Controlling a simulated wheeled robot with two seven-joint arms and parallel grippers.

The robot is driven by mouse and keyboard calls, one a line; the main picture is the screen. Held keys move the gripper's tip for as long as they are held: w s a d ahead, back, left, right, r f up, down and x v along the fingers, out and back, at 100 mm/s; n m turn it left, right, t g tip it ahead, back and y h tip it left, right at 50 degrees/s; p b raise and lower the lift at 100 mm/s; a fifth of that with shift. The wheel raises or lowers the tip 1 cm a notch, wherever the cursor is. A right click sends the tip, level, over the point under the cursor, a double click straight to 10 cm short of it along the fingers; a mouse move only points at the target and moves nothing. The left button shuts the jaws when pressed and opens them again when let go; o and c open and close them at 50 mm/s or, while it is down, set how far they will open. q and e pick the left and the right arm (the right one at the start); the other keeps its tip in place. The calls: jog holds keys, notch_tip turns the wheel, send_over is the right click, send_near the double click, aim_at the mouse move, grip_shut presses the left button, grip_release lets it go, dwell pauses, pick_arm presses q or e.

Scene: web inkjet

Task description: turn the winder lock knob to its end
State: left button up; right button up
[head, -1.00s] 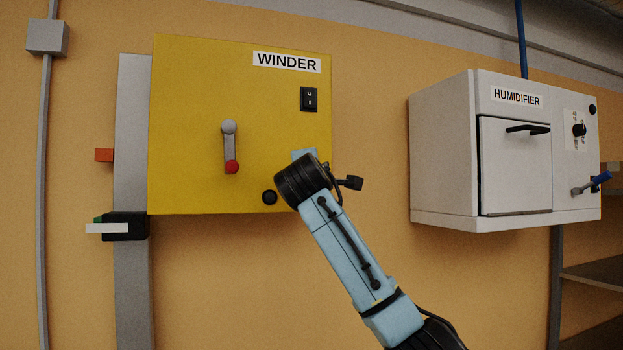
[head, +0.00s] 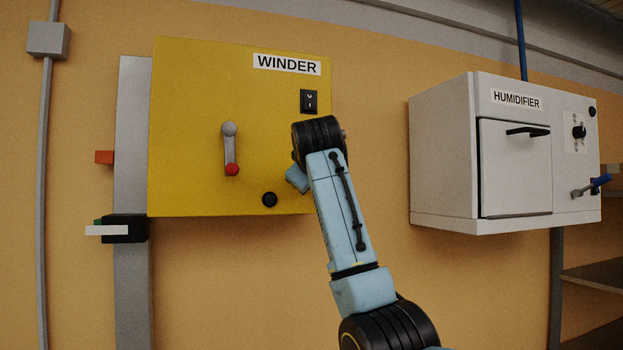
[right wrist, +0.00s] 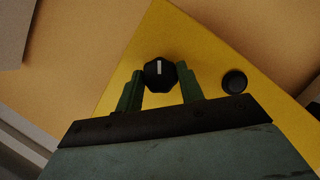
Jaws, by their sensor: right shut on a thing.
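The yellow winder box (head: 200,110) hangs on the wall, with a "WINDER" label at its top right. In the right wrist view, the lock knob (right wrist: 154,80) is small, black and faceted, with a white mark across its face. My right gripper (right wrist: 162,84) has one dark green finger on each side of it and is shut on it. In the head view, my right arm covers the lower right of the box, hiding the knob and the fingertips. My left gripper is in neither view.
A white humidifier cabinet (head: 444,150) hangs to the right.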

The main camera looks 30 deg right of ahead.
jog(key=shift+d+f+n+t+y+b, duration=0.25)
jog(key=shift+n+t+y, duration=0.9)
jog(key=shift+n, duration=4.4)
jog(key=shift+a+f+n+t+y+b, duration=0.1)
jog(key=shift+n+t+y+b, duration=0.25)
jog(key=shift+n+t, duration=3.35)
jog(key=shift+d+f+n+g+y+b, duration=0.25)
jog(key=shift+n+y, duration=0.35)
jog(key=shift+n, duration=6.75)
jog(key=shift+s+a+r, duration=0.1)
jog(key=shift+a, duration=0.05)
